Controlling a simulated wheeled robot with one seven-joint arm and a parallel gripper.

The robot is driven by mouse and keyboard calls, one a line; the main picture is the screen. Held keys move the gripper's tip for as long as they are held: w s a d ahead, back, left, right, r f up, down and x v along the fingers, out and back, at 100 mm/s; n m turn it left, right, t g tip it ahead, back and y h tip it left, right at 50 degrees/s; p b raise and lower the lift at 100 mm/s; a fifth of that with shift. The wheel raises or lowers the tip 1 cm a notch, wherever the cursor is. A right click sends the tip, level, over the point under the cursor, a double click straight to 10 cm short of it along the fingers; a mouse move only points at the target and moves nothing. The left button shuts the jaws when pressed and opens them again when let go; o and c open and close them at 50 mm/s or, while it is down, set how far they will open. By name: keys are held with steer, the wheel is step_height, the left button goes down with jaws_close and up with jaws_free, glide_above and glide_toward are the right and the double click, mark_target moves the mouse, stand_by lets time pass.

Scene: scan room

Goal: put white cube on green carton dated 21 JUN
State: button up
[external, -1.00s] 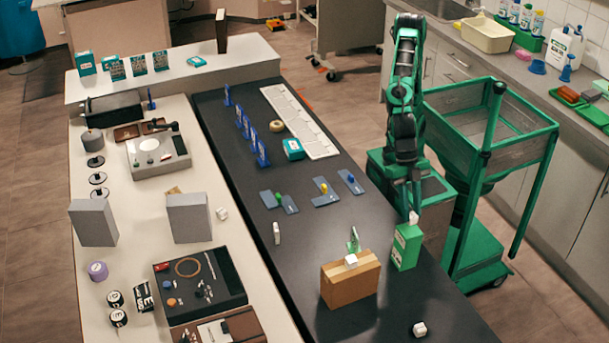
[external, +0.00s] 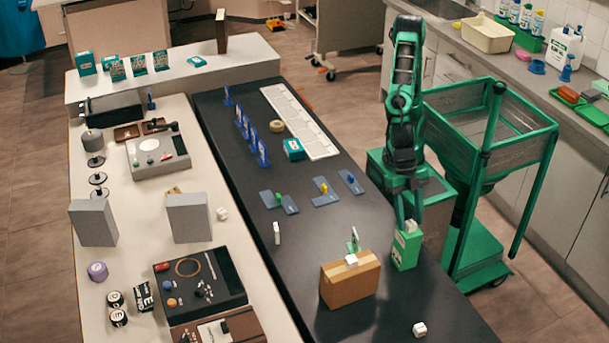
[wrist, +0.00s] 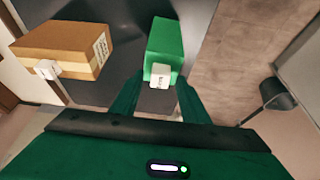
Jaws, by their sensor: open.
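The green carton (external: 404,252) stands upright on the dark table, right of the brown box. It also shows in the wrist view (wrist: 165,42). Its printed date is too small to read. A white cube (external: 410,227) sits on the carton's top; in the wrist view the cube (wrist: 160,76) is at the carton's near end, between my fingertips. My gripper (external: 409,212) is open, its fingers on either side of the cube. Any small gap between cube and fingers cannot be told.
A brown box (external: 349,283) stands left of the carton with another white cube (external: 351,260) on it. A further white cube (external: 419,329) lies near the table's front. The green cart frame (external: 490,150) is close on the right. The dark table's front stretch is mostly clear.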

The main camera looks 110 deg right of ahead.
steer(key=v, duration=1.2)
steer(key=shift+r, duration=0.1)
steer(key=w+d+f+m+t+h, duration=0.15)
steer(key=d+m, duration=0.25)
steer(key=d, duration=0.7)
steer(key=w+d+f+m+h, duration=0.15)
steer(key=d+m, duration=0.25)
steer(key=d, duration=0.7)
steer(key=w+d+f+m, duration=0.2)
steer(key=d+f+m, duration=0.15)
steer(key=d, duration=0.85)
steer(key=s+d+f+m+g, duration=0.1)
steer(key=s+d+f+m, duration=0.2)
steer(key=s+d+m, duration=0.3)
steer(key=s+d+f+m+h, duration=0.1)
steer(key=s+d+f+m, duration=0.3)
steer(key=s+d, duration=0.9)
steer(key=d+m, duration=0.2)
steer(key=m, duration=0.1)
steer(key=shift+g, duration=0.35)
steer(key=shift+s, duration=0.1)
